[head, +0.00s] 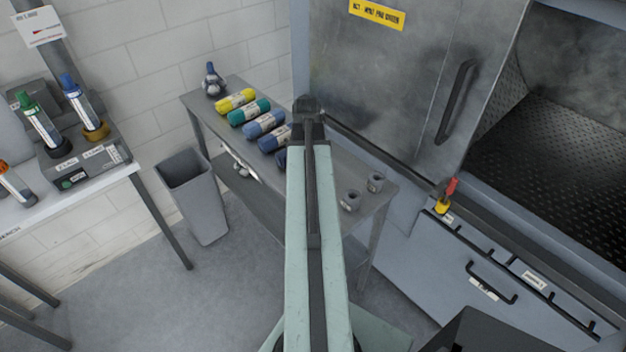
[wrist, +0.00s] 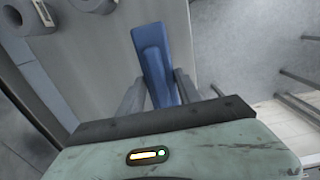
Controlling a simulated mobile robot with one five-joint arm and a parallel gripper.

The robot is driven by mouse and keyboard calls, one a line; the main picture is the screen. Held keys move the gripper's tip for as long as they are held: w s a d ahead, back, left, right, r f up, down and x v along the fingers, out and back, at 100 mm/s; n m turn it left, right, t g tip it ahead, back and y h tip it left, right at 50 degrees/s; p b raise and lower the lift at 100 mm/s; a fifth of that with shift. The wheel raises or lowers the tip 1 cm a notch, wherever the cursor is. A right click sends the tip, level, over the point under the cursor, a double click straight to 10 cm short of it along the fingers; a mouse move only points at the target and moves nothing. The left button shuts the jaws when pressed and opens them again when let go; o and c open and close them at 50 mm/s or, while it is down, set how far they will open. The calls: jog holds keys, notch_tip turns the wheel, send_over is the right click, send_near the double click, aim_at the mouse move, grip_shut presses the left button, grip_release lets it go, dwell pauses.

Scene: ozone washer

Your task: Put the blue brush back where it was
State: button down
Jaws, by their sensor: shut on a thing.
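A blue brush (wrist: 154,55), of which a flat blue handle-like part shows, is between the two grey fingers of my gripper (wrist: 159,92) in the wrist view. My gripper is shut on it. The rest of the brush is hidden by the fingers and my wrist. In the head view my arm runs up the middle of the picture and hides the fingers; I cannot make out the held brush there.
A grey bench (head: 330,170) carries rolled cloths (head: 248,112), a bottle (head: 213,80) and two small grey cups (head: 350,200). A grey bin (head: 192,196) stands left. At right is the open washer cabinet (head: 395,100), with a red-handled item (head: 450,189) on its front and a rail of black pegs (head: 515,258).

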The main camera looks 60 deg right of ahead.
notch_tip(320, 180, down, 4)
jog(key=b, duration=0.4)
jog(key=shift+r, duration=0.25)
jog(key=shift+f, duration=0.2)
jog(key=c, duration=0.8)
grip_release()
jog(key=shift+c, duration=0.2)
jog(key=shift+r, duration=0.1)
notch_tip(320, 180, up, 12)
jog(key=p, duration=1.2)
jog(key=shift+r+p, duration=0.25)
jog(key=shift+p, duration=0.15)
jog(key=shift+f, duration=0.1)
